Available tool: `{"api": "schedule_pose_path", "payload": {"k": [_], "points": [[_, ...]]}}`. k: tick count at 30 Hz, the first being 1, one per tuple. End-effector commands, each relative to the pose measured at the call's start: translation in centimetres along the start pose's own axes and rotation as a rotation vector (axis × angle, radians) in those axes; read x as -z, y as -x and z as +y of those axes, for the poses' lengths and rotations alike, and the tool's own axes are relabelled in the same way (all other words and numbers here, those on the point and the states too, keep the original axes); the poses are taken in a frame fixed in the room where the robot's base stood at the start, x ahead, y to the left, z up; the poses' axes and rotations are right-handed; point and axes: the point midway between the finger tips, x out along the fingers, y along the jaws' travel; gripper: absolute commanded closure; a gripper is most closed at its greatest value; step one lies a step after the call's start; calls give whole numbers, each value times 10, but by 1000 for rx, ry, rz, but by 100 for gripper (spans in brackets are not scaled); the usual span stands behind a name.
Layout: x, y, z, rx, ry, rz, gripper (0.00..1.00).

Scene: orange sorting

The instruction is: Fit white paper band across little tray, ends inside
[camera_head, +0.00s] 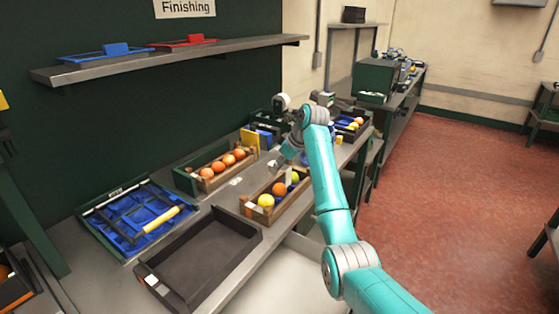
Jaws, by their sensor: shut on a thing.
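A little wooden tray (246,206) stands near the front edge of the bench, with a few orange and yellow fruits in it. My gripper (284,163) is above the far end of this tray, small in view and partly hidden by my arm. It is shut on a small pale piece that looks like the white paper band (288,174). The band's ends and whether it touches the tray cannot be made out.
A second wooden tray (190,184) with several oranges stands behind. An empty dark tray (255,234) and a blue-lined tray (97,214) with a yellow roll are at left. A shelf (240,45) hangs above; more trays and equipment stand behind my arm.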

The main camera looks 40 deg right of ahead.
Motion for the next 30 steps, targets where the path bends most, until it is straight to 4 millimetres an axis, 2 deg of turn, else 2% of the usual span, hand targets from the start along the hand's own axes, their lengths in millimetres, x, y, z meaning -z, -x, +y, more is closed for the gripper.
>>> {"api": "schedule_pose_path", "payload": {"k": [15, 30], "points": [[-20, -34, 0, 0, -1, 0, 81], [-22, -39, 0, 0, 0, 0, 81]]}}
